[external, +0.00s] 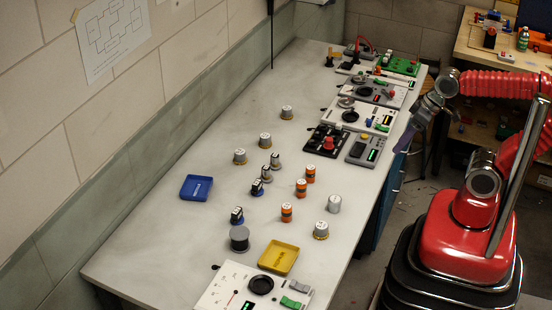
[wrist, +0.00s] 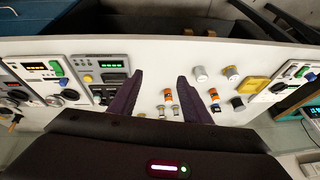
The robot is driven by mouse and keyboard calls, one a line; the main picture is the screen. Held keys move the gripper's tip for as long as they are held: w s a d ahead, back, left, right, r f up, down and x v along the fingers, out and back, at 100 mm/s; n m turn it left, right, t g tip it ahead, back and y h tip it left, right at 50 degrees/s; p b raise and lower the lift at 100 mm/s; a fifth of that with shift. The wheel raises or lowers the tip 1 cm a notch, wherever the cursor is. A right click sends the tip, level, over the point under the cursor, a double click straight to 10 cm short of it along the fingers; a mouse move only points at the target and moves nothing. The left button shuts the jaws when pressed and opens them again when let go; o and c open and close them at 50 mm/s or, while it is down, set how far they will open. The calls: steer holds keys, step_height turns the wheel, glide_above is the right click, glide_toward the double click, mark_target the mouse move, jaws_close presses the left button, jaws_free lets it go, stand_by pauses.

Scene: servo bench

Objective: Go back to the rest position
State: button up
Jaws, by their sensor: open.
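My gripper (external: 404,140) hangs at the right edge of the bench in the external view, beside the row of instrument panels. In the wrist view my gripper (wrist: 158,92) shows two dark purple fingers spread apart, with nothing between them but the pale bench top (wrist: 158,75). The fingers are open and empty. My red arm reaches up from the right and bends down toward the bench edge.
Panels such as the black one with a red knob (external: 327,140) line the bench's right side. Several small cylinders, including a grey one (external: 334,204), stand mid-bench. A blue tray (external: 197,187) and a yellow tray (external: 279,256) lie there. The far left surface is clear.

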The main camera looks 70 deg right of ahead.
steer(key=shift+s+d+r+n+t+h, duration=0.2)
steer(key=shift+d+r+n+t+h, duration=0.3)
steer(key=shift+d+r, duration=0.3)
stand_by(7.2)
